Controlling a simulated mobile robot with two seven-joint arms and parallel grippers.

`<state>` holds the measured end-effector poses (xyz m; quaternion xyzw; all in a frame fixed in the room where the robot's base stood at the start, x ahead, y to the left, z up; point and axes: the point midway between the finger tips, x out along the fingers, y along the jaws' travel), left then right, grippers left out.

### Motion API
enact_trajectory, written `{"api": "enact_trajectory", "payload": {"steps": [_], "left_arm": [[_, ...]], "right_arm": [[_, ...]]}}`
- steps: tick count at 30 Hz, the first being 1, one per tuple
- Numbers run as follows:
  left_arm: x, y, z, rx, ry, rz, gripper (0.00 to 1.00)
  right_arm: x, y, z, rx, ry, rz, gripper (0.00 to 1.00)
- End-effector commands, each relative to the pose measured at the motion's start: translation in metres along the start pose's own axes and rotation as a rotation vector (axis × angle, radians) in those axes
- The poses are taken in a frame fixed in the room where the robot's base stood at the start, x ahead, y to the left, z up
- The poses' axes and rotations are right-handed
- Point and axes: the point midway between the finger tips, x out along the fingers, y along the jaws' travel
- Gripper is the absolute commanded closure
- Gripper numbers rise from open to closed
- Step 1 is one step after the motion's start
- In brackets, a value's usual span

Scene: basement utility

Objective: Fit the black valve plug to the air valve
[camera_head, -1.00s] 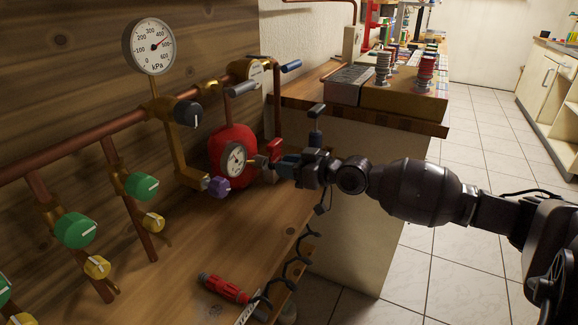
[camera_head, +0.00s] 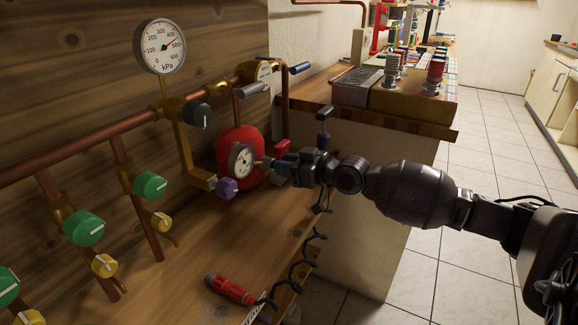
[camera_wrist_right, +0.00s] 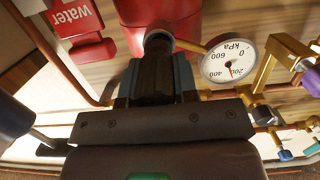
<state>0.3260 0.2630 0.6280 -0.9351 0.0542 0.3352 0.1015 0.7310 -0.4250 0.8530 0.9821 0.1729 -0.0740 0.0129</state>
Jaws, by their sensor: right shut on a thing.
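My right gripper (camera_head: 284,164) is shut beside the red tank (camera_head: 240,142), at the right of its round gauge (camera_head: 242,160). In the right wrist view, a dark ribbed piece (camera_wrist_right: 154,82), which looks like the black valve plug, sits between the two fingers (camera_wrist_right: 155,88). A grey round end (camera_wrist_right: 158,38) shows just beyond it, against the red tank (camera_wrist_right: 160,12). I cannot tell whether this end belongs to the plug or the air valve, or whether the plug touches the valve. In the head view the fingers hide the plug. My left gripper is out of view.
A red-handled tool (camera_head: 231,289) lies on the wooden bench (camera_head: 190,255).

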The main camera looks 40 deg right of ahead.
Motion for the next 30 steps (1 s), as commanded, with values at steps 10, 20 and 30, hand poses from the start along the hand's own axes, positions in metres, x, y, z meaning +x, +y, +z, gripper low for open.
{"api": "enact_trajectory", "payload": {"steps": [10,20,30], "left_arm": [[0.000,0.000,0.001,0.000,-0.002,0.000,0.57],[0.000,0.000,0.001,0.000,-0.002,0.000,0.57],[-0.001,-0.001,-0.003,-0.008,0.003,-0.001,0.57]], "right_arm": [[0.007,0.000,-0.001,-0.001,0.001,0.000,0.65],[0.007,0.000,-0.001,0.000,0.000,0.000,0.43],[-0.009,0.000,-0.002,-0.002,-0.001,0.001,0.43]]}}
